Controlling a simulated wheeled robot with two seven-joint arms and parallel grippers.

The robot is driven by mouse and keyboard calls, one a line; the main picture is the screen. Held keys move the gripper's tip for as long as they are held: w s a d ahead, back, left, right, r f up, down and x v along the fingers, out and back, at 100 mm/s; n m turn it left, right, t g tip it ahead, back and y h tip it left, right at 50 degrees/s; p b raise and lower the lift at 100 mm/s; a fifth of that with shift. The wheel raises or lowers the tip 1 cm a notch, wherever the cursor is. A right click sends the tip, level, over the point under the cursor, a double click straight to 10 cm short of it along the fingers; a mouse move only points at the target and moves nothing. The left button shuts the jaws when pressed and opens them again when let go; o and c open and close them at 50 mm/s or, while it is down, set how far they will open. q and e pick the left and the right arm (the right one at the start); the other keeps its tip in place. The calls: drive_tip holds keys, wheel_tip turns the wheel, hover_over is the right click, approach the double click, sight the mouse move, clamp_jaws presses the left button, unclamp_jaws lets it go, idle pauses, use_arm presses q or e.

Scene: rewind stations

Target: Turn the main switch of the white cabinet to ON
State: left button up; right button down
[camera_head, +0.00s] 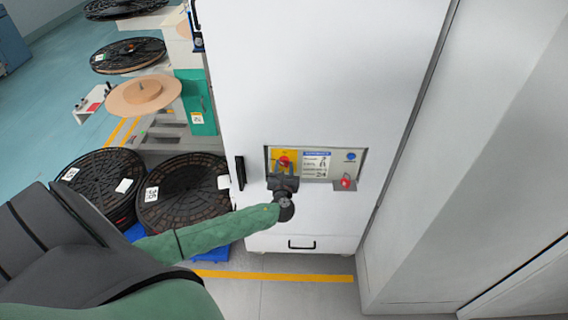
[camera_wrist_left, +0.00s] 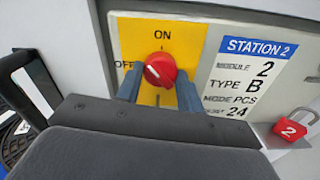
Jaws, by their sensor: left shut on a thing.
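The white cabinet (camera_head: 320,80) stands upright ahead of me, with a recessed panel low on its front. The main switch is a red round knob (camera_head: 284,161) on a yellow plate. It also shows in the left wrist view (camera_wrist_left: 160,70), with ON printed above and OFF at left. The white mark on the knob slants toward the upper left, between OFF and ON. My left gripper (camera_head: 284,168) is shut on the knob, its two blue-grey fingers on either side of it in the wrist view (camera_wrist_left: 160,88). My right gripper is out of view.
A label (camera_wrist_left: 250,75) reading STATION 2 is right of the switch. A red padlock (camera_wrist_left: 289,129) hangs at lower right, and a blue button (camera_head: 351,156) sits above it. A black door handle (camera_head: 240,172) is left of the panel. Black reels (camera_head: 184,190) lie at left.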

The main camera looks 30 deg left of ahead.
use_arm(q)
drive_tip(key=shift+r+m+p, duration=0.1)
drive_tip(key=shift+m+p, duration=0.3)
drive_tip(key=shift+m, duration=1.5)
drive_tip(key=m, duration=0.2)
drive_tip(key=shift+m, duration=1.2)
drive_tip(key=o, duration=1)
drive_tip(key=shift+s, duration=0.1)
